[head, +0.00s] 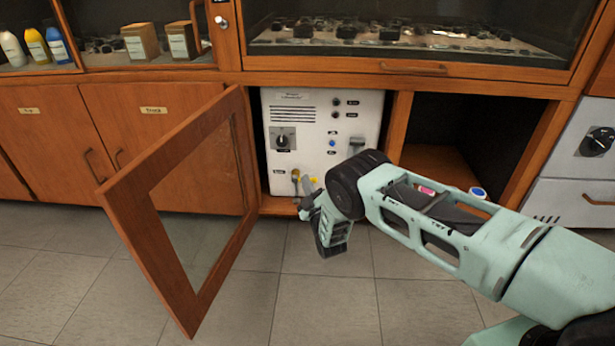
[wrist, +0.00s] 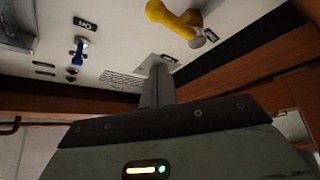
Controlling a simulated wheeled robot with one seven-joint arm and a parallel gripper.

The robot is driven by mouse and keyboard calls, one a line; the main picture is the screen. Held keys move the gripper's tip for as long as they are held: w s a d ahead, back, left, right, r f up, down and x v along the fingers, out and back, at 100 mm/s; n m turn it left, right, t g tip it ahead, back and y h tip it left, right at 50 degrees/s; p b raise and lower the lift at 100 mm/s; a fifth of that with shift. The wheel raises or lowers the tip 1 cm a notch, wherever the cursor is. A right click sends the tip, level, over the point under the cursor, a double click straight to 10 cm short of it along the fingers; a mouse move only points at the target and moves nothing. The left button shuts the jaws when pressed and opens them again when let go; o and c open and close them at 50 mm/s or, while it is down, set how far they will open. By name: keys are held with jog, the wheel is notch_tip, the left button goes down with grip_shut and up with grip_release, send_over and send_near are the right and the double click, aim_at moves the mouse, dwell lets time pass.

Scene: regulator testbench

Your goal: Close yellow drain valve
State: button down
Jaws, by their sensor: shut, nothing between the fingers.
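The yellow drain valve (wrist: 178,20) shows in the wrist view at the top, to the right of my fingers. Its yellow lever is slanted and its round grey end stands out from the white panel. In the head view a small yellow part (head: 313,180) shows low on the white machine (head: 308,115), partly behind my gripper (head: 306,190). In the wrist view my gripper (wrist: 158,72) has its fingers together and empty, pointing at the panel beside the valve. A gap shows between fingers and lever. I cannot tell whether the fingertips touch the panel.
A wooden door with a glass pane (head: 172,215) stands open to the left of the machine. The tiled floor (head: 325,310) in front is clear.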

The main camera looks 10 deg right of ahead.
jog(key=s+a+f+p, duration=0.2)
jog(key=s+f, duration=0.1)
jog(key=s, duration=0.2)
jog(key=shift+s+f, duration=0.15)
jog(key=shift+s, duration=0.1)
